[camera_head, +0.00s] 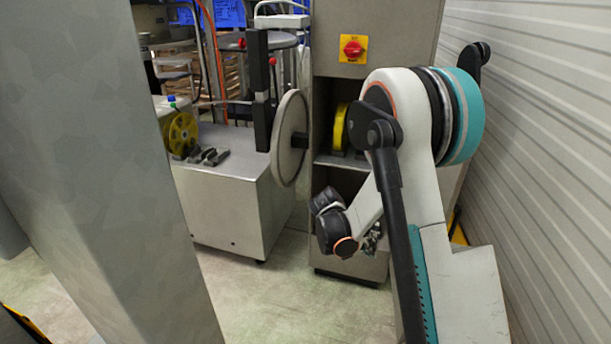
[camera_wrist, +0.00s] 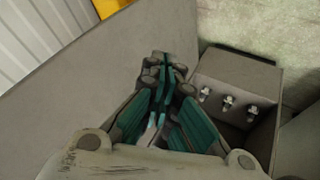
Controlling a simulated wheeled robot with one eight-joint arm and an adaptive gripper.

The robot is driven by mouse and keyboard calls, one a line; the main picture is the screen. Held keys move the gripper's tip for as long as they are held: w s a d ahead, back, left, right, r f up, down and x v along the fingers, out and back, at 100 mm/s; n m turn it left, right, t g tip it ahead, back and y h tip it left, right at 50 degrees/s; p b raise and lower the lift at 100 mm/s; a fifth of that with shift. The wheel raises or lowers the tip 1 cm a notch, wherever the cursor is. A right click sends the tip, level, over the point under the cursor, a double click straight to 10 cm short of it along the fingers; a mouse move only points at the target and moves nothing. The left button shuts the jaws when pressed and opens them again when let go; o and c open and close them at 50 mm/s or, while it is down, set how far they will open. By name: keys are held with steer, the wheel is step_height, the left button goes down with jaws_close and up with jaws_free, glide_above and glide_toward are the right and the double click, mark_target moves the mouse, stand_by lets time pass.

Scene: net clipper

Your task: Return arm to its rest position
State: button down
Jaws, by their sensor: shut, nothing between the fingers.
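My gripper (camera_wrist: 165,75) shows in the wrist view with its teal-padded fingers together at the tips and nothing between them. In the head view my arm rises at the right, bends over at a teal and black joint and reaches down to the left. My gripper is mostly hidden there behind my wrist, in front of the grey cabinet (camera_head: 375,30). In the wrist view a grey box (camera_wrist: 240,75) with several small metal fittings on its side lies right of my fingers. A flat grey surface lies below and left of them.
A corrugated wall (camera_head: 540,120) stands close to my arm at the right. A large grey post (camera_head: 110,180) fills the left front. A metal workbench (camera_head: 225,205) with a round disc (camera_head: 290,138) stands behind. The cabinet carries a red switch (camera_head: 353,49). Pale floor is clear at centre.

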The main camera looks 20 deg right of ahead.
steer(key=shift+r, duration=0.1)
steer(key=s+a+r+n+t+y, duration=0.2)
steer(key=s+a+r, duration=0.2)
steer(key=r, duration=0.4)
steer(key=s+a+r+n+t+y, duration=0.1)
steer(key=s+a+r+n+t, duration=0.25)
steer(key=r, duration=0.55)
steer(key=s+a+r+n+t+y, duration=0.1)
steer(key=s+a+r+n+y, duration=0.1)
steer(key=s+a, duration=0.3)
steer(key=s+a+r+n+t+y, duration=0.1)
steer(key=s+a+r+y, duration=0.1)
steer(key=s+a, duration=0.4)
steer(key=s+r, duration=0.1)
steer(key=s, duration=0.2)
steer(key=shift+s+r+n, duration=0.3)
steer(key=shift+s+n, duration=0.05)
steer(key=shift+s, duration=0.05)
